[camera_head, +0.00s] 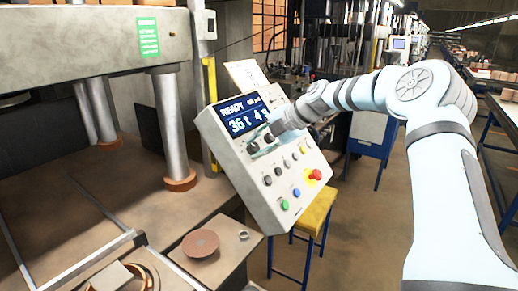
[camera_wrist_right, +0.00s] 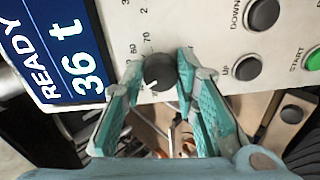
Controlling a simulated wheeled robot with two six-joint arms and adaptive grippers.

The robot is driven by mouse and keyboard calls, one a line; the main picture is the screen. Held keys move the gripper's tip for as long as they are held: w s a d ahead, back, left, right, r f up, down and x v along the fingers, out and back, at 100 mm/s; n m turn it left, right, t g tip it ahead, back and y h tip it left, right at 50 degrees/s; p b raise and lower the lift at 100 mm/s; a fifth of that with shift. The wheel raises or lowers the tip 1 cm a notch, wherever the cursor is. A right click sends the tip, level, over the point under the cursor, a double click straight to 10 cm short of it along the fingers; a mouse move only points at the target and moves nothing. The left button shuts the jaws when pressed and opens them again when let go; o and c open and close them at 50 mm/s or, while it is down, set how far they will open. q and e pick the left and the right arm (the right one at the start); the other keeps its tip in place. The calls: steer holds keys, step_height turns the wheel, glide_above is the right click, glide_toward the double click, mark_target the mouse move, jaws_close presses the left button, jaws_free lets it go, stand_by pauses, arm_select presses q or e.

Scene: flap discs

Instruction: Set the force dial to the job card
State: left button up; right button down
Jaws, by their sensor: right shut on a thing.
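The control panel (camera_head: 262,165) is a tilted light-grey box. Its screen (camera_head: 243,116) reads READY, 36 t and a 4 s value; READY and 36 t also show in the wrist view (camera_wrist_right: 72,58). The force dial (camera_wrist_right: 158,72) is a dark round knob with 60 and 70 printed beside it. My right gripper (camera_head: 270,134) is at the panel just below the screen. In the wrist view its teal fingers (camera_wrist_right: 160,82) are shut on the dial from both sides. A pale card (camera_head: 245,76), perhaps the job card, stands behind the panel's top; its writing is unreadable. My left gripper is out of view.
Below the dials are several buttons, including a red emergency knob (camera_head: 315,175), a green button (camera_head: 285,205) and a blue one (camera_head: 296,192). The UP (camera_wrist_right: 247,67) and DOWN (camera_wrist_right: 263,14) buttons lie close to my right fingers. A press with steel columns (camera_head: 172,125) stands left.

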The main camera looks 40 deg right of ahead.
steer(key=shift+a+f+n+b, duration=0.15)
steer(key=shift+n+b, duration=0.55)
steer(key=shift+n, duration=0.8)
steer(key=shift+s, duration=0.1)
steer(key=c, duration=1.4)
jaws_free()
steer(key=shift+o, duration=0.6)
steer(key=shift+a, duration=0.1)
